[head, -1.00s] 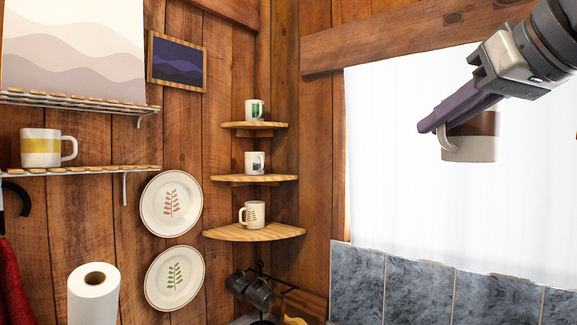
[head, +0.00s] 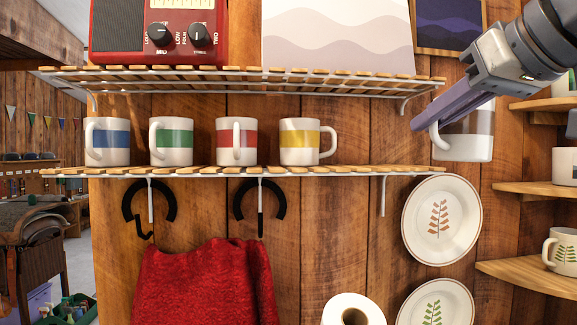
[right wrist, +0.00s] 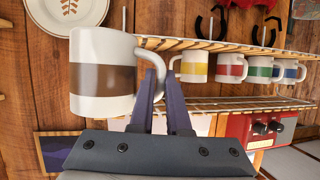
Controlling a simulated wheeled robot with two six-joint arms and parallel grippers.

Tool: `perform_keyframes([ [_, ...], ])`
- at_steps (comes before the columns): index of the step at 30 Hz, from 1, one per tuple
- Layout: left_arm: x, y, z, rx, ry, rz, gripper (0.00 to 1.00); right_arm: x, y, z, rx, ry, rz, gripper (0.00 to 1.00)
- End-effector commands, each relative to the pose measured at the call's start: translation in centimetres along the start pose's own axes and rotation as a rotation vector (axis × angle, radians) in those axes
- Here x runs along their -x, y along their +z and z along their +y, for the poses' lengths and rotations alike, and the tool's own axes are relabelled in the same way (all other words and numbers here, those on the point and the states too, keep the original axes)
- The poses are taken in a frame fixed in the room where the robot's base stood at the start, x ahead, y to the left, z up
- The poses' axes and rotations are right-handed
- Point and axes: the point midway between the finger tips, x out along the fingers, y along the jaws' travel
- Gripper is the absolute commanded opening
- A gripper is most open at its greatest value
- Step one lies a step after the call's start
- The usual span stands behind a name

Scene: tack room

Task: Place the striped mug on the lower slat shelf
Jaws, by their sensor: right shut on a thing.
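The striped mug (head: 470,146), white with a brown-grey band, is held in the air just right of the lower slat shelf's end. It looks upright in the head view. My right gripper (head: 424,122) is shut on its handle; the fingers cover part of the band there. In the right wrist view, which is upside down, the mug (right wrist: 103,75) is large, with its handle at the fingertips (right wrist: 160,84). The lower slat shelf (head: 235,172) bears mugs with blue (head: 107,142), green (head: 171,142), red (head: 237,142) and yellow (head: 300,142) bands. My left gripper is not in view.
The lower shelf's right end, beyond the yellow mug, is bare. Plates (head: 441,220) hang below right; corner shelves (head: 540,189) with mugs stand at the right.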

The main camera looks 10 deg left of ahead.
Motion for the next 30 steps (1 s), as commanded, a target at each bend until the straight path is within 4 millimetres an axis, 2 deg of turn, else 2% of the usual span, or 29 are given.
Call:
perform_keyframes([
  [2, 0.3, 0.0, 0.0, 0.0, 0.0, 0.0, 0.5, -0.2, -0.3, 0.0, 0.001, 0.0, 0.003, 0.0],
  [5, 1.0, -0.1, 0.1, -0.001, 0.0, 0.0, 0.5, -1.7, -1.1, -0.3, 0.002, -0.008, 0.0, 0.0],
  [12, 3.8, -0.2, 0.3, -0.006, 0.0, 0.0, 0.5, -8.1, -3.9, -1.4, 0.009, -0.022, -0.004, 0.0],
  [16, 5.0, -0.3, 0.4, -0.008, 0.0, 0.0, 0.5, -10.8, -5.0, -1.5, 0.009, -0.02, -0.001, 0.0],
  [19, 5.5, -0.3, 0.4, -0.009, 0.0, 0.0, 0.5, -12.2, -5.5, -1.5, 0.009, -0.018, 0.001, 0.0],
  [24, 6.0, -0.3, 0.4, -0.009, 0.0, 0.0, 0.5, -13.3, -5.8, -1.4, 0.008, -0.017, 0.002, 0.0],
  [30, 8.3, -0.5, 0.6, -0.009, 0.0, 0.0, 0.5, -16.6, -7.5, -1.5, 0.008, -0.015, -0.001, 0.0],
])
